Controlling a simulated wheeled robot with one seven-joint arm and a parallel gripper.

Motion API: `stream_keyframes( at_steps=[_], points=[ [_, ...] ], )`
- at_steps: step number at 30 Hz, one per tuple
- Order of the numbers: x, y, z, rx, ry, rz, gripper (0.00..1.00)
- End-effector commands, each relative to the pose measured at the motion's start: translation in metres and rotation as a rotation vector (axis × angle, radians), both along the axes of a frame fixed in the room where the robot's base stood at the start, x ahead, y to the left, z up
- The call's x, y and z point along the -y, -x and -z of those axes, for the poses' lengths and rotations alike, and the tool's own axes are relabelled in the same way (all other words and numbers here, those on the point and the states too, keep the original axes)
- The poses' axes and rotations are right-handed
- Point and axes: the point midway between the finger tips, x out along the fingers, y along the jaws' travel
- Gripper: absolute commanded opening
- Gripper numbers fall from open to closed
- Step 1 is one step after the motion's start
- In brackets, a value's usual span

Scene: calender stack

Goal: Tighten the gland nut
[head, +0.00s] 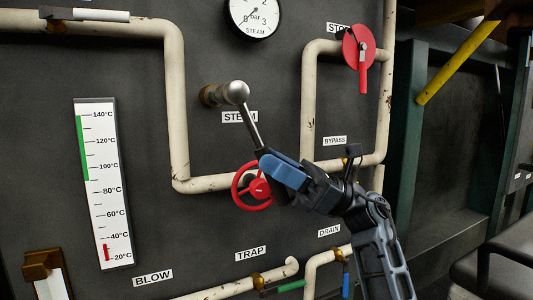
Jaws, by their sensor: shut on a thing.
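My gripper (268,158), with blue finger pads, is shut on the lower end of a grey metal lever (250,125). The lever slopes up and left to a round metal head (236,92). The head sits at the front of a brownish, brass-coloured fitting (210,95) that stands out from the dark panel above the STEAM label (240,117). This fitting may be the gland nut; its shape is partly hidden by the round head. The lever's gripped end is hidden by the fingers.
A red handwheel (240,198) lies just behind and left of my gripper, partly covered by it. Cream pipes (176,110) run around the lever. A red STOP valve (353,48) is upper right; a gauge (254,14) is above. A thermometer (103,185) is at left.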

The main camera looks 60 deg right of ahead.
Motion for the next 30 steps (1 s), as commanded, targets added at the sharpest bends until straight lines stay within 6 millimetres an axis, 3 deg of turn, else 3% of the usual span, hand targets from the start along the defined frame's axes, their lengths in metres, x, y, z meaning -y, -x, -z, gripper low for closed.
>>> stream_keyframes(
  at_steps=[8,9,18,30],
  points=[
    [0.013,0.008,-0.013,-0.071,0.103,0.002,0.00],
    [0.014,0.003,-0.004,-0.068,0.101,-0.002,0.00],
    [0.028,-0.017,-0.005,-0.066,0.097,-0.002,0.00],
    [0.033,-0.026,-0.007,-0.065,0.096,-0.001,0.00]
  ],
)
